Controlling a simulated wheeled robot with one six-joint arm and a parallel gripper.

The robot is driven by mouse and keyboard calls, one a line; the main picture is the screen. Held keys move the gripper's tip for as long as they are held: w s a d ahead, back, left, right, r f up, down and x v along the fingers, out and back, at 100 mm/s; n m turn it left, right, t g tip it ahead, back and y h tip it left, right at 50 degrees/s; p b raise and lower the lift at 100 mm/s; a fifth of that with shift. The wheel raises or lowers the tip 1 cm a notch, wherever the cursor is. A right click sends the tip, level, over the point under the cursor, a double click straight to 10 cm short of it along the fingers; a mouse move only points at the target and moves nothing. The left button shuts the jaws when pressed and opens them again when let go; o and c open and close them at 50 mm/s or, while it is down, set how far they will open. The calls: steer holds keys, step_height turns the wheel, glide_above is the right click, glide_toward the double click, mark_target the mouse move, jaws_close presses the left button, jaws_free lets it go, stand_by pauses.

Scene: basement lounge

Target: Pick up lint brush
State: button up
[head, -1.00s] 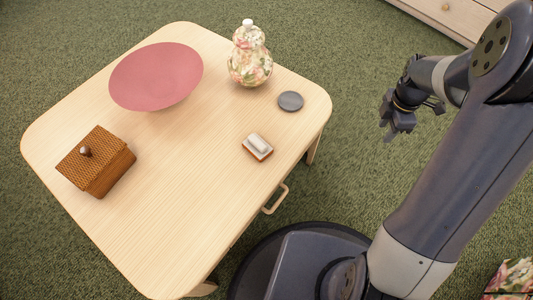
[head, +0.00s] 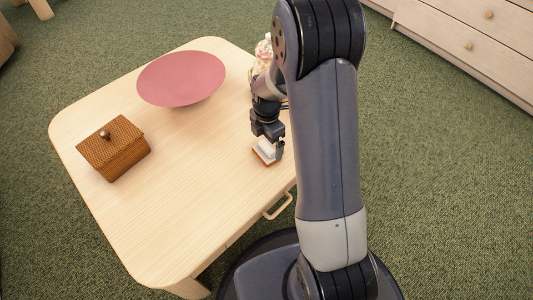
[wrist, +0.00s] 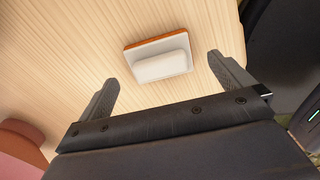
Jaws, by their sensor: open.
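The lint brush (head: 265,152) is a small block with a white top and an orange-brown base. It lies on the light wooden table (head: 185,190) near its right side. In the wrist view the lint brush (wrist: 160,60) lies beyond the fingertips, roughly centred between them. My gripper (head: 268,143) is close to the brush in the head view and partly covers it. In the wrist view my gripper (wrist: 163,75) has its two fingers spread wide with nothing between them. I cannot tell the exact height of the fingers over the table.
A pink bowl (head: 181,78) stands at the back of the table. A woven brown box (head: 113,150) with a knob stands at the left. A floral jar (head: 263,55) is partly hidden behind my arm. The table's middle is clear.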

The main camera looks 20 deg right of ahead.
mark_target(266, 146)
step_height(266, 146, down, 4)
steer(key=shift+a+r+b, duration=0.1)
steer(key=shift+r+b, duration=0.1)
steer(key=shift+b, duration=0.55)
steer(key=shift+c, duration=0.4)
steer(key=c, duration=0.8)
steer(key=shift+r, duration=0.1)
steer(key=shift+c, duration=0.2)
step_height(266, 146, up, 10)
steer(key=p, duration=0.4)
steer(key=shift+p, duration=0.3)
steer(key=o, duration=0.5)
steer(key=shift+c, duration=0.2)
steer(key=c, duration=0.4)
